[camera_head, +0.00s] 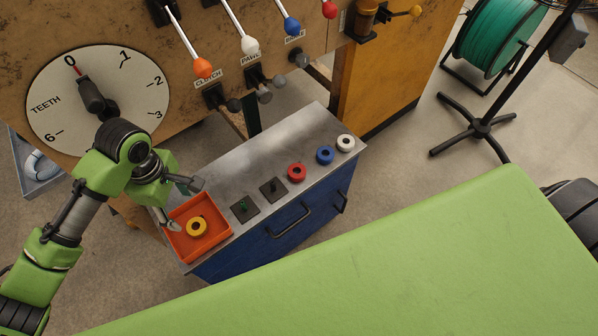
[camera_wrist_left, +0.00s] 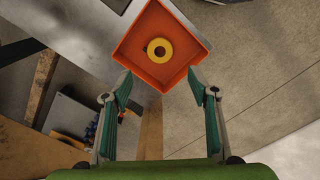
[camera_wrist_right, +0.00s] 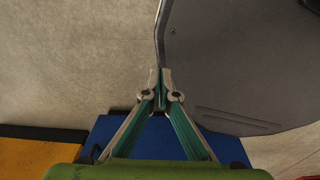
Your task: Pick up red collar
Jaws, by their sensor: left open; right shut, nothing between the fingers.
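The red collar (camera_head: 297,172) is a small ring on the grey top of the blue cabinet, in the row between a dark square plate and the blue collar (camera_head: 325,155). My left gripper (camera_head: 184,206) is open and empty near the orange tray (camera_head: 217,250) at the left end of the cabinet, well left of the red collar. In the left wrist view, the fingers (camera_wrist_left: 160,82) are spread on either side of the tray's near corner. A yellow collar (camera_wrist_left: 159,50) lies in the tray. My right gripper (camera_wrist_right: 162,75) is shut and empty; the red collar is not in its view.
Two dark square plates (camera_head: 272,190) lie between the tray and the red collar. A white collar (camera_head: 346,142) sits at the right end. Levers with coloured knobs (camera_head: 202,68) and a dial (camera_head: 130,80) are on the wooden machine behind the cabinet.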

